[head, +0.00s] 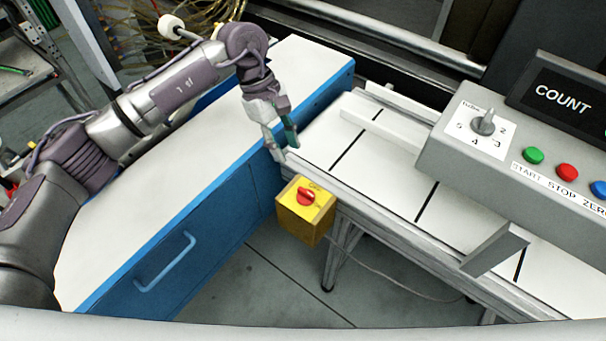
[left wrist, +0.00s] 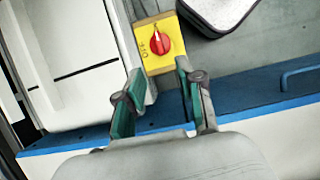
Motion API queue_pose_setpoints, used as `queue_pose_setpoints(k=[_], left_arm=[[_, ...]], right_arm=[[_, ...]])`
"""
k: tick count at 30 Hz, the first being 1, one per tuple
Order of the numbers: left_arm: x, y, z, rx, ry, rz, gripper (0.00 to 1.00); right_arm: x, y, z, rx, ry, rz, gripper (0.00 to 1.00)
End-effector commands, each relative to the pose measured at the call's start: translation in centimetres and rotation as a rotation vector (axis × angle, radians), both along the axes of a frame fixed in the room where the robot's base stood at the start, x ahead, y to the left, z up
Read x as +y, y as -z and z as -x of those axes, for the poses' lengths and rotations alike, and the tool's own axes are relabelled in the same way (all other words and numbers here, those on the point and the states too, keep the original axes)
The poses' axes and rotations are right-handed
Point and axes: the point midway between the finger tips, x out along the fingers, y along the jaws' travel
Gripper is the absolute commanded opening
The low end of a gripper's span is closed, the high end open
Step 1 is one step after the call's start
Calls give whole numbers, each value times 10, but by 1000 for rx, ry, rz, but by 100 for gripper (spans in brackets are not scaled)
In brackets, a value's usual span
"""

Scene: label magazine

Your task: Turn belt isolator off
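The belt isolator is a yellow box (head: 304,212) with a red rotary knob (head: 306,196), mounted on the near side of the conveyor frame. In the left wrist view the red knob (left wrist: 160,43) sits on the yellow plate (left wrist: 152,61), beyond and between my fingertips. My left gripper (head: 283,148) is open and empty, above and slightly left of the isolator, close to the conveyor's corner. Its green-padded fingers show apart in the left wrist view (left wrist: 152,92). They do not touch the knob. My right gripper is not in view.
The white conveyor belt (head: 387,152) with black stripes runs to the right, its metal rail close to my left fingers. A blue cabinet (head: 215,215) with a white top stands left. A grey control box (head: 508,150) with dial and buttons stands right. Floor below the isolator is mostly clear.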

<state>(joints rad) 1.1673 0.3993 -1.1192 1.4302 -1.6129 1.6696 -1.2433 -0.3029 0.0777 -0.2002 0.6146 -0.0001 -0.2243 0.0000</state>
Motion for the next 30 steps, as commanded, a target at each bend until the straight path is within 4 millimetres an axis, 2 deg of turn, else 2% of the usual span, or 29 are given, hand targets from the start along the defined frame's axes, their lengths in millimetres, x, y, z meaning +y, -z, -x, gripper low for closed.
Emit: queue_pose_setpoints(k=[3,7,13,16,22,30], left_arm=[[-8,19,7,6,-1,3,38],[-17,46,13,7,-2,3,38],[-29,83,22,7,-3,4,38],[-34,97,25,6,-3,4,38],[-39,111,28,4,-5,6,38],[-39,114,28,3,-5,6,38]], right_arm=[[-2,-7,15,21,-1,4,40],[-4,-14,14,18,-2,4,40],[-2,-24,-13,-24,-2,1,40],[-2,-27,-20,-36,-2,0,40],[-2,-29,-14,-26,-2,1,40],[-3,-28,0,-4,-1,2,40]])
